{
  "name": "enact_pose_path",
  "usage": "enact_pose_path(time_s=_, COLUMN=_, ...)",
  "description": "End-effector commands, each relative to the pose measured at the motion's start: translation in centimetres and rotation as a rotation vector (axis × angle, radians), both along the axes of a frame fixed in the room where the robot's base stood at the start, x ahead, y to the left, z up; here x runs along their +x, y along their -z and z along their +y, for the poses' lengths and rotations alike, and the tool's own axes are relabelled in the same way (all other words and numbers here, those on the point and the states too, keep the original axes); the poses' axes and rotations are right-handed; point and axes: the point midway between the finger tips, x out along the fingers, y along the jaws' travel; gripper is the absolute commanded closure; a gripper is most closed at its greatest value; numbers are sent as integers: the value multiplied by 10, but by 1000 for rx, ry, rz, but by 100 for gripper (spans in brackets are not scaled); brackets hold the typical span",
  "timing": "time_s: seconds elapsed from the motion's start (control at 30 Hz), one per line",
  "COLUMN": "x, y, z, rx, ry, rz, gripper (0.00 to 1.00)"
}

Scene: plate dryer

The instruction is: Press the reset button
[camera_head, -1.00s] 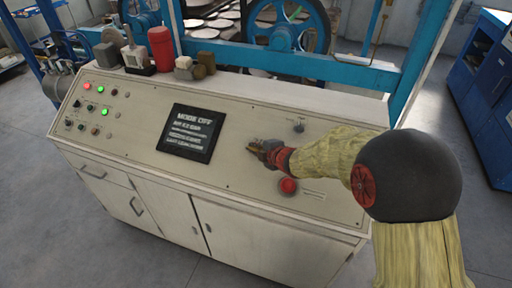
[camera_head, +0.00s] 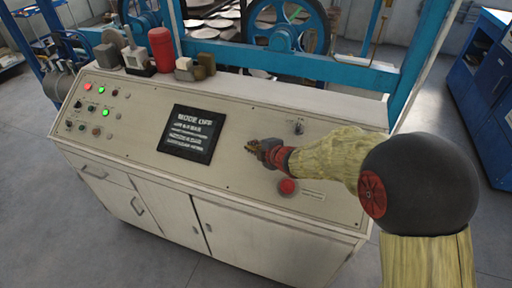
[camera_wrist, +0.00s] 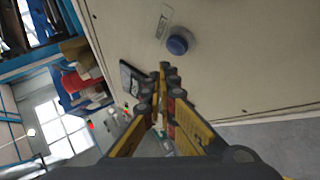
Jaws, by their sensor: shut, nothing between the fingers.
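My gripper (camera_head: 250,147) is shut and empty over the panel, between the dark screen (camera_head: 190,134) and the red button. In the wrist view my fingers (camera_wrist: 164,68) are together, and a blue round button (camera_wrist: 178,44) shows just beyond their tips, with a label beside it. I cannot clearly find this blue button in the head view, where my arm covers part of the panel.
A dark knob (camera_head: 298,128) stands behind my gripper. Lit red and green lamps with other buttons fill the panel's left end. A red bottle (camera_head: 161,49) and small blocks stand on the back ledge. A blue machine frame (camera_head: 330,70) rises behind.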

Motion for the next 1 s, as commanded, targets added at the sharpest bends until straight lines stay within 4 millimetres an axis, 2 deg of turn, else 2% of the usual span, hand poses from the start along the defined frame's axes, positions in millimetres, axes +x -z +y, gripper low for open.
enact_pose_path(time_s=0.1, x=-5, y=-13, z=2, rx=0, ry=-1, rz=-1, gripper=100)
enact_pose_path(time_s=0.4, x=-17, y=-33, z=6, rx=0, ry=0, rz=-1, gripper=100)
enact_pose_path(time_s=1.0, x=-18, y=-33, z=6, rx=0, ry=0, rz=0, gripper=100)
